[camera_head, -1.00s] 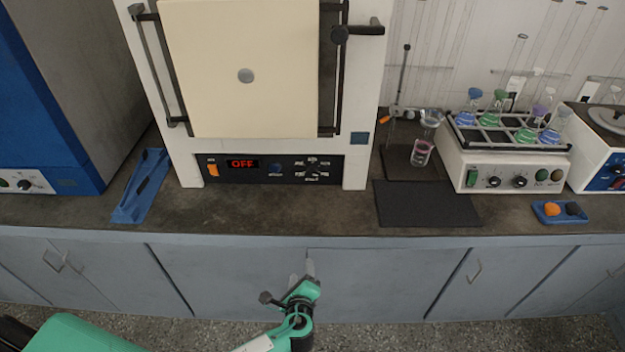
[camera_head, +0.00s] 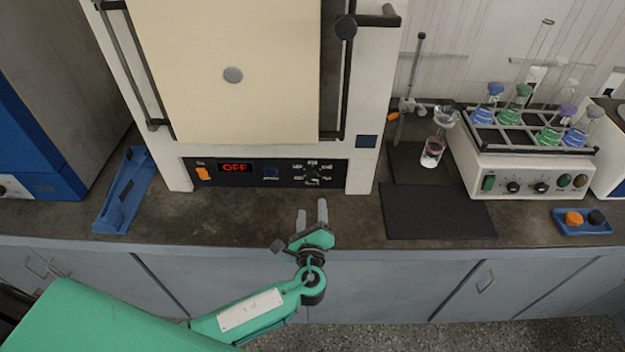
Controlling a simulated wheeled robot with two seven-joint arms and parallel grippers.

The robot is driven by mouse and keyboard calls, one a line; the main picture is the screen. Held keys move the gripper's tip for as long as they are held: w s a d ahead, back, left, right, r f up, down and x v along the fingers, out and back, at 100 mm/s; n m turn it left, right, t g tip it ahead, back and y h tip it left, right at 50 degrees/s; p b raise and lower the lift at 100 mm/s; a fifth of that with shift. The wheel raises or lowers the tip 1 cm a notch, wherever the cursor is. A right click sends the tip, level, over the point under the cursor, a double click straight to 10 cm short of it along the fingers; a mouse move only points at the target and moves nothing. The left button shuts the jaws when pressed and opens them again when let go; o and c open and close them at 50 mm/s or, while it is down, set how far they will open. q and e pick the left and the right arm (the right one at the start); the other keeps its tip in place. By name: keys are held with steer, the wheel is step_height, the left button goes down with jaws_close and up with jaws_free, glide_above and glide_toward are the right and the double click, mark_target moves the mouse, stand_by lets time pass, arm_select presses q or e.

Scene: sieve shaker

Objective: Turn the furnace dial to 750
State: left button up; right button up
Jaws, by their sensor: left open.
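The white furnace (camera_head: 378,85) stands on the bench with its cream door (camera_head: 240,105) shut. Its black control panel (camera_head: 215,181) has an orange switch (camera_head: 203,173) and a red display (camera_head: 235,168) reading OFF. A dark dial (camera_head: 313,172) with small white markings around it sits at the panel's right end; the markings are too small to read. A smaller blue knob (camera_head: 270,172) is left of it. My left gripper (camera_head: 312,216) is open and empty, below the dial in the picture, its fingers over the bench's front part and apart from the furnace. My right gripper is not in view.
A blue tray (camera_head: 124,190) lies left of the furnace. To the right are a dark mat (camera_head: 438,212), a stand with glassware (camera_head: 433,150), a shaker with colored flasks (camera_head: 522,180) and a small blue holder (camera_head: 565,228). The bench before the panel is clear.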

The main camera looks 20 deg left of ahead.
arm_select(q)
glide_toward(313, 179)
steer(key=shift+p+x, duration=0.4)
steer(key=shift+x, duration=0.75)
steer(key=p+x, duration=0.1)
steer(key=x, duration=0.4)
steer(key=shift+w, duration=0.1)
steer(key=shift+w+a+f, duration=0.1)
steer(key=shift+w+a, duration=0.1)
steer(key=shift+w, duration=0.2)
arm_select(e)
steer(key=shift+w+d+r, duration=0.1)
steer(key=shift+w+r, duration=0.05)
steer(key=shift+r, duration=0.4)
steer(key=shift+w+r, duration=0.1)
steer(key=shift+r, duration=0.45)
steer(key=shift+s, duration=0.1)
arm_select(q)
steer(key=c, duration=1)
steer(key=shift+o, duration=0.2)
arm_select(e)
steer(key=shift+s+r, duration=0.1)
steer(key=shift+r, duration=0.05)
